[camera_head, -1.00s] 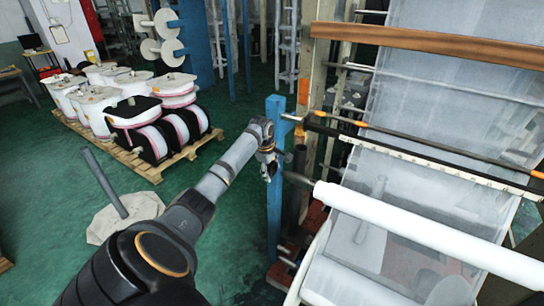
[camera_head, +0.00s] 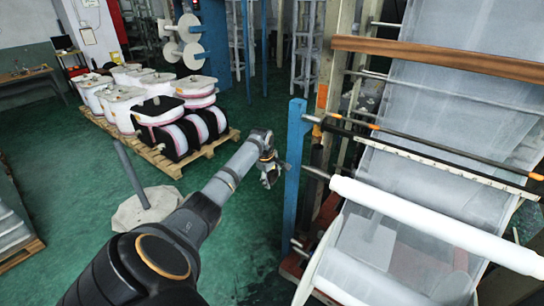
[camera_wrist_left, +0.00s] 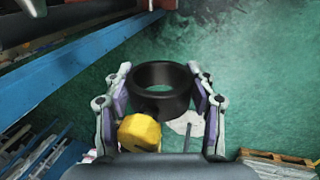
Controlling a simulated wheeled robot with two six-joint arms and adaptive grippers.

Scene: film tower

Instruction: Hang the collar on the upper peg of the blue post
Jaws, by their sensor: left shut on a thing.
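My left gripper (camera_head: 270,172) is just left of the blue post (camera_head: 293,180) in the head view, with a gap between them. In the left wrist view, my left gripper (camera_wrist_left: 162,100) is shut on a black ring-shaped collar (camera_wrist_left: 161,103), held between its two pads with the opening visible. The collar is too small to make out in the head view. A blue beam, probably the post (camera_wrist_left: 85,70), runs diagonally at upper left there. A short stub (camera_head: 312,119) shows near the post top; I cannot tell whether it is the upper peg. My right gripper is not in view.
White film rollers (camera_head: 430,220) and a machine frame stand right of the post. A pallet (camera_head: 170,163) with wrapped reels is at left behind. A grey pole on a pale base (camera_head: 150,205) stands left of my arm. A yellow rounded thing (camera_wrist_left: 138,132) shows near the collar.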

